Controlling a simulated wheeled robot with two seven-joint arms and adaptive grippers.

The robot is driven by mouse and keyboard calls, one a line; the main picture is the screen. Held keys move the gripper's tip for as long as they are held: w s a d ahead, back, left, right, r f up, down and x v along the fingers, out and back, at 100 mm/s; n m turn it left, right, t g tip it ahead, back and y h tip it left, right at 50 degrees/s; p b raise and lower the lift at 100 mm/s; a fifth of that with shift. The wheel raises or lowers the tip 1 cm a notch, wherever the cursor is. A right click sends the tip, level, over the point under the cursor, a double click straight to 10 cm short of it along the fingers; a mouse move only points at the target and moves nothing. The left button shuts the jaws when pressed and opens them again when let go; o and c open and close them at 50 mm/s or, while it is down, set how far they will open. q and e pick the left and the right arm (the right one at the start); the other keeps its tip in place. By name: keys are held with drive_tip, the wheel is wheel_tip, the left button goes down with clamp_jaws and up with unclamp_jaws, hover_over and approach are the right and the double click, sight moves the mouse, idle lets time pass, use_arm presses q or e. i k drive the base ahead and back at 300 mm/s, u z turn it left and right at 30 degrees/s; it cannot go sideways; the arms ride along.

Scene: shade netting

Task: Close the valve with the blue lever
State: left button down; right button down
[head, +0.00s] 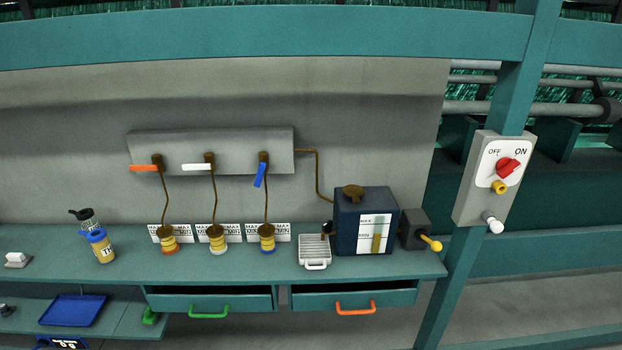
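The blue lever (260,175) is on the rightmost of three brown valves on a grey manifold block (212,150) fixed to the back wall. It points steeply downward, slightly tilted, while the orange lever (144,168) and white lever (196,167) lie about level, pointing left. A thin brown pipe runs from the blue-lever valve down to a yellow cup with a blue base (267,240), in front of a MAX/MIN label. Neither of my grippers shows in the head view.
A dark blue tank (365,222) with a gauge and a small white tray (314,252) stand right on the teal bench (390,275). Bottles (99,247) stand left. Two drawers with green (209,312) and orange (356,309) handles lie below. A switch box (490,180) hangs on the right post.

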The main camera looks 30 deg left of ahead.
sight(260, 172)
drive_tip(key=u, duration=0.15)
drive_tip(key=i, duration=1)
drive_tip(key=u, duration=0.45)
